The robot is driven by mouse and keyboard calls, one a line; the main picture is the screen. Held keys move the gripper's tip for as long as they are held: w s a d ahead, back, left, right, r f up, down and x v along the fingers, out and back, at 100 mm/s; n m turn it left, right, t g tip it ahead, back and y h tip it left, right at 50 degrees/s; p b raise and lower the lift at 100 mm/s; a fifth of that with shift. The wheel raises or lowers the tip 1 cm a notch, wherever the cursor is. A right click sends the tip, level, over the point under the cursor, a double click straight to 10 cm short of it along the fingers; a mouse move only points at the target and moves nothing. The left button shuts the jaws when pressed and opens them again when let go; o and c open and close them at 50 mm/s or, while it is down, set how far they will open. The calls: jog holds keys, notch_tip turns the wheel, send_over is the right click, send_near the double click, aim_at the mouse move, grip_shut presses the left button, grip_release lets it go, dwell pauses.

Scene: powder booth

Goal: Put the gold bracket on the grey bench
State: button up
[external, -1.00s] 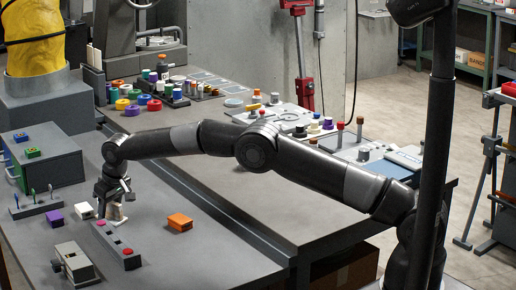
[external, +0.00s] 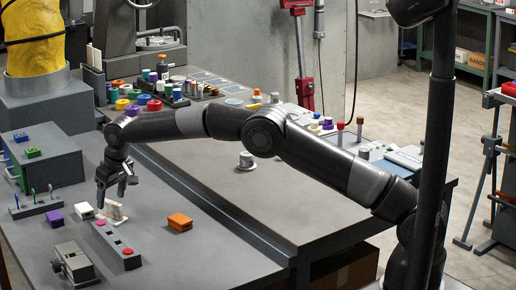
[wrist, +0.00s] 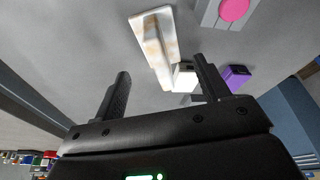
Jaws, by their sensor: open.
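The bracket (external: 119,212), pale cream with faint gold patches, stands on the grey bench (external: 200,262) beside the button box. It shows in the wrist view (wrist: 153,32) as a long pale piece ahead of the fingers. My gripper (external: 112,197) is open and empty, pointing down just above the bracket. In the wrist view my two fingers (wrist: 162,68) are spread wide, with the bracket's near end between their tips in the picture. Whether a finger touches it cannot be told.
A grey button box (external: 118,245) stands close in front of the bracket. A white block (external: 84,210), a purple block (external: 55,217) and an orange block (external: 180,222) stand around it. Bench space right of the orange block is clear.

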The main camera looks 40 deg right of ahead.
jog(key=v, duration=0.7)
